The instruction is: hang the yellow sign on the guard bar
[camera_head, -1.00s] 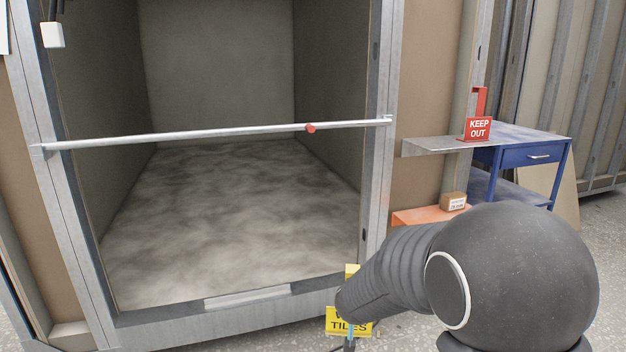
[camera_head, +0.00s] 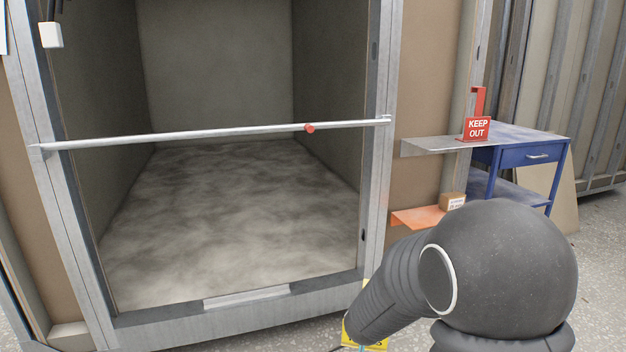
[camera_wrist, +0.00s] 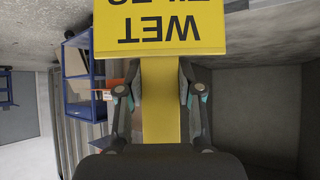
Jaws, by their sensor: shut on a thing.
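The yellow sign (camera_wrist: 160,38) reads "WET TILES" and appears upside down in the wrist view. My gripper (camera_wrist: 158,92) is shut on the sign's yellow stem, with a finger on each side of it. In the head view my arm hides most of the sign (camera_head: 378,347); only small yellow parts show low in the picture, in front of the pod. The guard bar (camera_head: 220,134) is a pale metal rail across the pod opening, with a red knob (camera_head: 310,128) right of its middle. The sign is apart from the bar, well below it in the head view.
A red "KEEP OUT" sign (camera_head: 477,128) stands on a grey shelf (camera_head: 430,147) right of the opening. Below it, a small box (camera_head: 452,201) sits on an orange shelf (camera_head: 415,217). A blue table (camera_head: 530,157) stands further right. The pod floor (camera_head: 230,220) is clear.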

